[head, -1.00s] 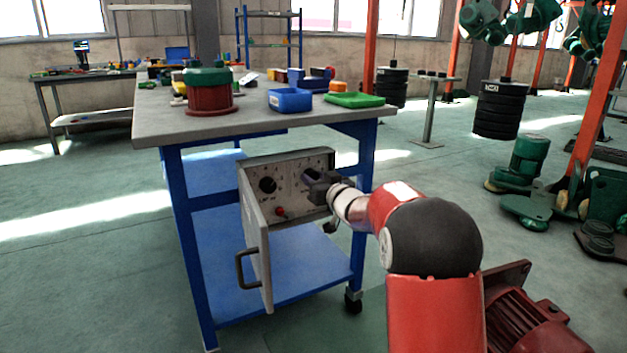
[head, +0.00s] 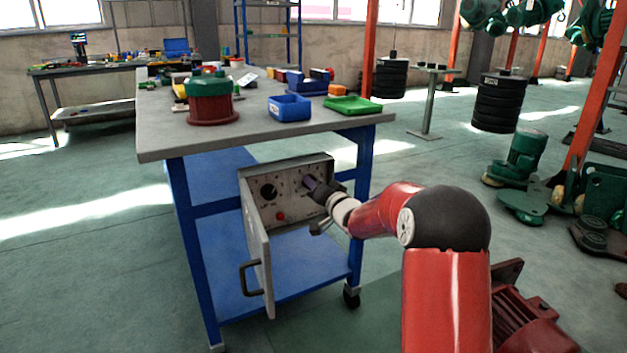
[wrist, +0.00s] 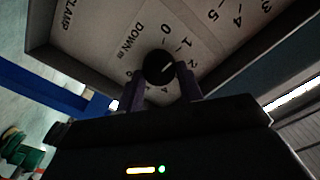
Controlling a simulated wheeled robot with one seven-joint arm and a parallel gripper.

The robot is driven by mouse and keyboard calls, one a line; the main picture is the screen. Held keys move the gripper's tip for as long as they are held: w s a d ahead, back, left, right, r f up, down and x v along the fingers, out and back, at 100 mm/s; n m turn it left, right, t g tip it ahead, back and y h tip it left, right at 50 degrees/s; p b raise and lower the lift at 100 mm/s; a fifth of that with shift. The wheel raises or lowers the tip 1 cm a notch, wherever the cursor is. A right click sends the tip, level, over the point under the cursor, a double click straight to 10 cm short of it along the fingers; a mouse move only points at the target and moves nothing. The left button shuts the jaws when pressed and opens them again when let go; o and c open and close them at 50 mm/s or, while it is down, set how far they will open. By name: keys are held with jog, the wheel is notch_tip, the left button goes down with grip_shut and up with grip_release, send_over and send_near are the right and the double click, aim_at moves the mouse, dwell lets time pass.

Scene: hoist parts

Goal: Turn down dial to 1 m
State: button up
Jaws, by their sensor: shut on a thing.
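The control box (head: 285,200) hangs under the workbench with its door open. My gripper (wrist: 161,88) is shut on this dial, one purple finger on each side. In the head view my gripper (head: 311,184) is at the panel's right half and hides the dial. A second black dial (head: 268,191) sits to the left, with a red button (head: 281,216) below.
The open door (head: 256,245) with its black handle sticks out left of the panel. The bench top (head: 240,131) above holds a red-and-green part (head: 211,105), a blue bin (head: 289,108) and a green tray (head: 352,105). A blue bench leg (head: 361,205) stands close right of my gripper.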

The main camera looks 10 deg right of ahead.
jog(key=shift+a+m, duration=0.3)
jog(key=shift+m, duration=0.2)
jog(key=o, duration=1)
jog(key=shift+d, duration=0.1)
jog(key=v, duration=0.8)
jog(key=shift+r, duration=0.1)
